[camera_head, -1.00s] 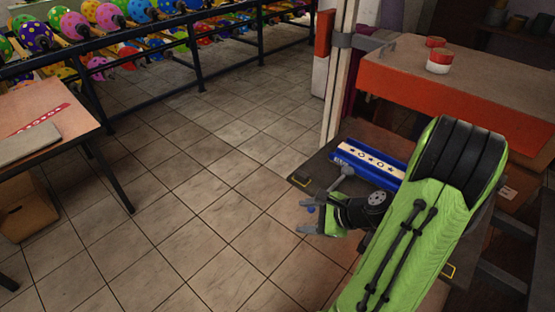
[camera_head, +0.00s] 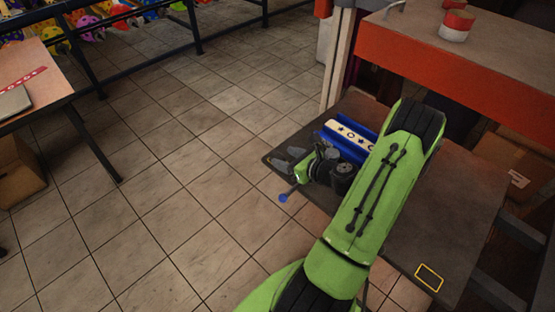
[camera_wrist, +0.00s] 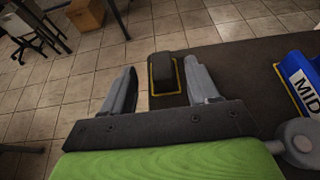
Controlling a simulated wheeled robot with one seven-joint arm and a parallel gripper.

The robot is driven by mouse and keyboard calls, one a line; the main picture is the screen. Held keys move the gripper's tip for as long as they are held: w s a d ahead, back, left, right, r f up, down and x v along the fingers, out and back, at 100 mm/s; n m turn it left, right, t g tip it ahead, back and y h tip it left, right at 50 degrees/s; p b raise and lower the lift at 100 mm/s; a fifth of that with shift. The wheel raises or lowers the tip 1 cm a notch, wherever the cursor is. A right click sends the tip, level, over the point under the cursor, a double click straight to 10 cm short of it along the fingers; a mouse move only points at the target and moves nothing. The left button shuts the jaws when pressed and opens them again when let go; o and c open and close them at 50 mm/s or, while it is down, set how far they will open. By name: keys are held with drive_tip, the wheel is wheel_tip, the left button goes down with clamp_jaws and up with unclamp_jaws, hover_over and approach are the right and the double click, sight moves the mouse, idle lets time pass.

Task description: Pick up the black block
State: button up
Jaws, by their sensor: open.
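The black block (camera_wrist: 164,70) stands on a yellow-outlined spot near the edge of the dark table (camera_wrist: 240,70) in the wrist view. My gripper (camera_wrist: 160,82) is open, with one grey finger on each side of the block's line. The block looks nearer the right finger; I cannot tell whether they touch. In the head view my gripper (camera_head: 288,160) is over the left corner of the dark table, and I cannot make out the block there.
A blue tray (camera_head: 345,139) with a patterned strip lies beside my gripper and shows at right in the wrist view (camera_wrist: 303,82). A blue-tipped lever (camera_head: 283,198) shows by the gripper. A yellow outline (camera_head: 429,277) marks the table's near right part. An orange-edged bench (camera_head: 430,55) stands behind.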

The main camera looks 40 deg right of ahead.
sight(273, 152)
drive_tip(key=b+x, duration=0.1)
drive_tip(key=x, duration=0.6)
drive_tip(key=shift+d, duration=0.1)
drive_tip(key=shift+s, duration=0.15)
drive_tip(key=c, duration=1)
drive_tip(key=shift+r, duration=0.2)
drive_tip(key=shift+c, duration=0.2)
